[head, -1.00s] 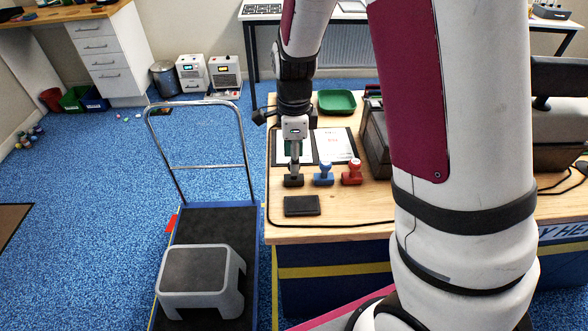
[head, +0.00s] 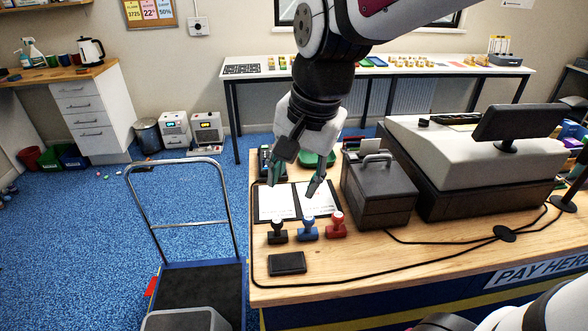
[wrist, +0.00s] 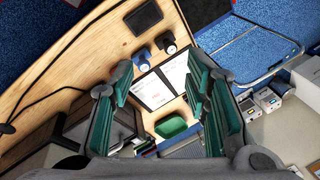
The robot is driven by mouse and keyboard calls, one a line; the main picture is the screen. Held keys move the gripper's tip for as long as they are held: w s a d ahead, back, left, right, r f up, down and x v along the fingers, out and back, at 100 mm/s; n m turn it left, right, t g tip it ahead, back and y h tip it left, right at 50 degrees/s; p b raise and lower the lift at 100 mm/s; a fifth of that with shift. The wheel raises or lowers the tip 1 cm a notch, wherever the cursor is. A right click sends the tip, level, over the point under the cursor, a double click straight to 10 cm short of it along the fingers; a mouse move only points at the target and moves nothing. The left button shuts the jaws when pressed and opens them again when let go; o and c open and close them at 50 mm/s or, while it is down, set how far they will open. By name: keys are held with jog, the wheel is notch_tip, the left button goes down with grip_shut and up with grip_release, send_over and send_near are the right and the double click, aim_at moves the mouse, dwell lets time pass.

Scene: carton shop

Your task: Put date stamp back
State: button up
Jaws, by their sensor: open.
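Three stamps stand upright in a row on the wooden counter in the head view: a black one (head: 278,231), a blue one (head: 308,228) and a red one (head: 336,225). I cannot tell from markings which is the date stamp. My gripper (head: 294,189) is open and empty above the open folder (head: 297,206), behind and above the stamps, touching none. In the wrist view its green-padded fingers (wrist: 160,83) are spread wide. The black stamp (wrist: 167,43) and blue stamp (wrist: 144,60) show beyond the fingertips there; I cannot make out the red one.
A dark ink pad (head: 287,263) lies in front of the stamps. A grey cash box (head: 378,193) and a till (head: 455,168) stand to the right. A green tray (head: 318,160) is behind the folder. A cable loops around the counter's left and front. A trolley (head: 200,290) stands left.

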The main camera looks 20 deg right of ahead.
jog(key=s+r+n+t, duration=0.2)
jog(key=s+r+n, duration=0.1)
jog(key=s+n, duration=0.7)
jog(key=shift+s+d+r+t+h, duration=0.2)
jog(key=shift+r+t+h, duration=0.1)
jog(key=shift+r+h, duration=0.1)
dwell(0.5)
